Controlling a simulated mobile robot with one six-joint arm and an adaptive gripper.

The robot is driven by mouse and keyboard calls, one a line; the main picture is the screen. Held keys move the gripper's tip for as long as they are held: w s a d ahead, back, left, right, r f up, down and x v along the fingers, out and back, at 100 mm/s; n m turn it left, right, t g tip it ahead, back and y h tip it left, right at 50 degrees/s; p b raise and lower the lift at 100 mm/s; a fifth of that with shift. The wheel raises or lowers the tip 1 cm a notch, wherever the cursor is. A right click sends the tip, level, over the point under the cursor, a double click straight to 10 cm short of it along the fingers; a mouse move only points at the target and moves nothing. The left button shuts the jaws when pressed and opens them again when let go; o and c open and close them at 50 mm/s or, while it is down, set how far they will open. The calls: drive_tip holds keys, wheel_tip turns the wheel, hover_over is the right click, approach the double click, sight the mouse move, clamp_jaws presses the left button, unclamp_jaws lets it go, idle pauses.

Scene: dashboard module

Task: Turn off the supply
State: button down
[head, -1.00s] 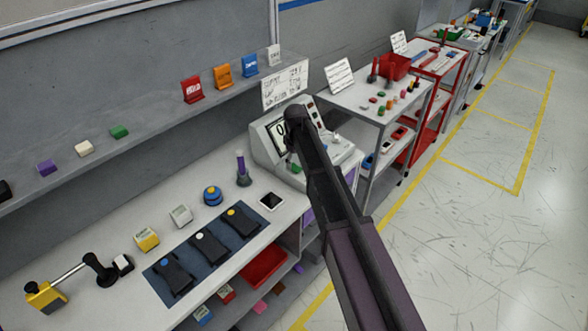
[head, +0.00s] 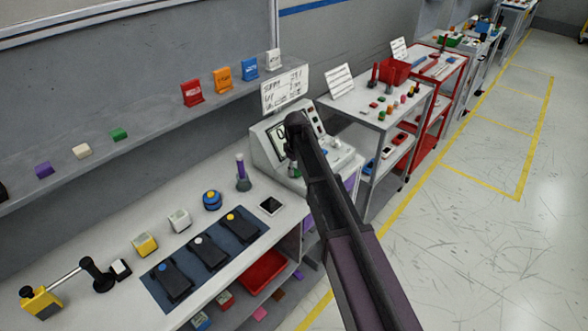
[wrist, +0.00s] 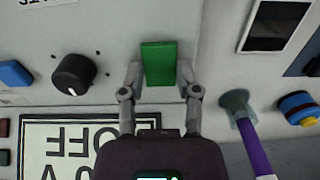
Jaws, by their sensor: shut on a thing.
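The supply (head: 260,152) is a pale console on the bench with a tilted front. Its display (wrist: 88,145) shows upside down in the wrist view and reads OFF, with more characters partly hidden by my gripper. A black knob (wrist: 73,75) with a white mark sits beside the display. My gripper (wrist: 158,78) is shut on a green block-like part (wrist: 158,58) on the supply's panel, one finger on each side of it. In the head view my arm covers much of the supply and the gripper is mostly hidden.
A blue mat (head: 222,262) holds several black devices. A white handwritten card (head: 285,90) stands behind. Floor on the right is clear.

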drive_tip(key=shift+s+d+t+y, duration=0.2)
drive_tip(key=shift+t+y, duration=0.1)
drive_tip(key=shift+y, duration=0.1)
drive_tip(key=shift+t+y, duration=0.4)
drive_tip(key=shift+y, duration=0.1)
drive_tip(key=shift+w, duration=0.1)
drive_tip(key=shift+c, duration=1.6)
unclamp_jaws()
